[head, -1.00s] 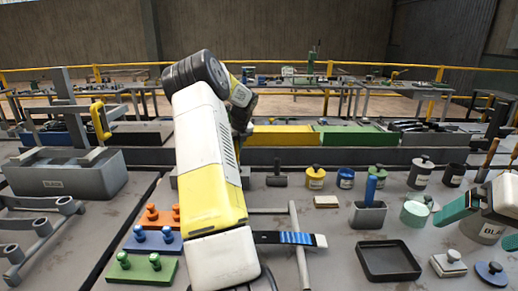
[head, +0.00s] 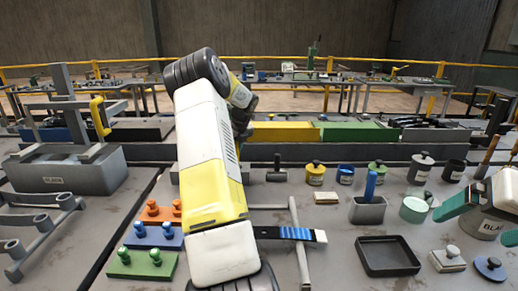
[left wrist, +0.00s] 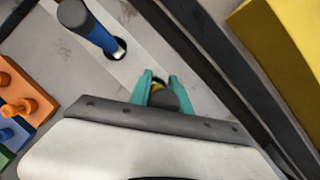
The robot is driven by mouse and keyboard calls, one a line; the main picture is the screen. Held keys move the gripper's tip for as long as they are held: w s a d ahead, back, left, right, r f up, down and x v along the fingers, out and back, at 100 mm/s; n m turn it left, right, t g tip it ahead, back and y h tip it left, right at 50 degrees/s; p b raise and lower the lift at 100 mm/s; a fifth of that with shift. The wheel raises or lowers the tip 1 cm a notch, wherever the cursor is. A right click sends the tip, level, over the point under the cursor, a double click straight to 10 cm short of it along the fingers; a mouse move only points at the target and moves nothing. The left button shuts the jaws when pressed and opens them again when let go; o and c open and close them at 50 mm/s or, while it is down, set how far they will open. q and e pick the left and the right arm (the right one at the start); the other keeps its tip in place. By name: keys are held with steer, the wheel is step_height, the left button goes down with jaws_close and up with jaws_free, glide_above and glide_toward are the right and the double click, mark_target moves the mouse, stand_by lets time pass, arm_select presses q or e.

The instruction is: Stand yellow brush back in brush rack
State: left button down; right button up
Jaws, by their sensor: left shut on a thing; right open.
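My left gripper (left wrist: 160,88) shows in the left wrist view, its teal fingers shut on the yellow brush (left wrist: 164,99). Only a short yellow and dark piece of the brush shows between the fingers. It is over the grey brush rack (left wrist: 92,15), close to a dark hole; I cannot tell whether the brush is in that hole. A blue-handled brush (left wrist: 88,24) stands at another hole of the rack. In the head view my left arm hides this gripper, the yellow brush and most of the rack. My right gripper (head: 472,226) is open and empty at the right.
Orange (head: 162,211), blue and green peg blocks lie left of my left arm. A yellow bin (head: 285,133) stands behind. A black tray (head: 387,256), a grey pot (head: 368,211) and several jars fill the right side. A blue-banded tool (head: 290,234) lies in front.

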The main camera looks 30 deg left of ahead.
arm_select(q)
steer(key=shift+f, duration=0.6)
steer(key=c, duration=0.6)
jaws_free()
steer(key=shift+c, duration=0.2)
steer(key=shift+r, duration=3.55)
